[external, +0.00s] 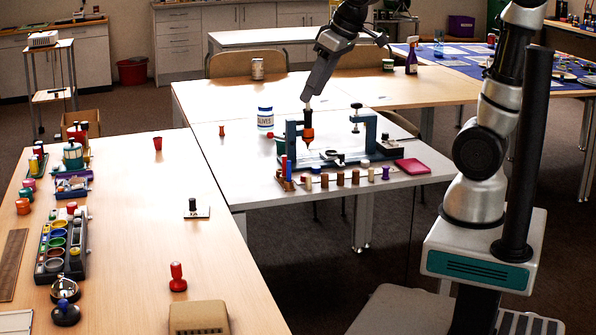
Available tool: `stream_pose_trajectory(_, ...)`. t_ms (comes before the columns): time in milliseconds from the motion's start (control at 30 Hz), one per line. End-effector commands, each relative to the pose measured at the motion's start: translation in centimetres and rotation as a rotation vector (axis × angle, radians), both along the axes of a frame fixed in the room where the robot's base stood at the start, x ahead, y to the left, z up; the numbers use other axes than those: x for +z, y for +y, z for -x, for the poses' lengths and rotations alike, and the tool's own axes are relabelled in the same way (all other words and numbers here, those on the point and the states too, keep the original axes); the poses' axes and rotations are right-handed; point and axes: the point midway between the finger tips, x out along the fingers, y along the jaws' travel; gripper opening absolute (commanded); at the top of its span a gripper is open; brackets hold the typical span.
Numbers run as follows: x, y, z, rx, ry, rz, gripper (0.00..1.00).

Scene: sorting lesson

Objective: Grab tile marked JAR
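A small white tile (202,213) with a dark upright knob lies alone on the left wooden table (150,250). It bears short dark lettering, too small for me to read surely as JAR. My arm reaches down from the top of the picture. My gripper (306,99) is at its lower end, over the middle table, well to the right of and beyond the tile. An orange-brown piece with a pointed lower end (308,132) shows just below the gripper, by a teal frame (368,130). Whether the gripper touches or holds it I cannot tell.
A red-handled stamp (178,277), a beige box (198,317) and a tray of coloured cups (78,250) stand on the left table. A white jar (265,118) and a red book (412,166) are on the middle table. Room around the tile is clear.

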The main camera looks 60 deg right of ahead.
Motion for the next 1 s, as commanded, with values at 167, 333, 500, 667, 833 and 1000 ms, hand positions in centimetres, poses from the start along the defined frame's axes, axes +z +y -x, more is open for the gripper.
stream_pose_trajectory(167, -2.5, 0.3, -10.6, 0.02, 0.03, 0.007, 0.38)
stream_pose_trajectory(333, -7.4, 0.7, -19.8, 0.038, 0.05, 0.012, 0.38)
stream_pose_trajectory(500, -13.1, 0.9, -26.5, 0.05, 0.064, 0.013, 0.38)
stream_pose_trajectory(667, -16.5, 1.1, -29.4, 0.056, 0.069, 0.012, 0.38)
stream_pose_trajectory(833, -18.5, 1.1, -30.5, 0.057, 0.071, 0.013, 0.38)
stream_pose_trajectory(1000, -21.9, 1.1, -31.7, 0.057, 0.073, 0.013, 0.38)
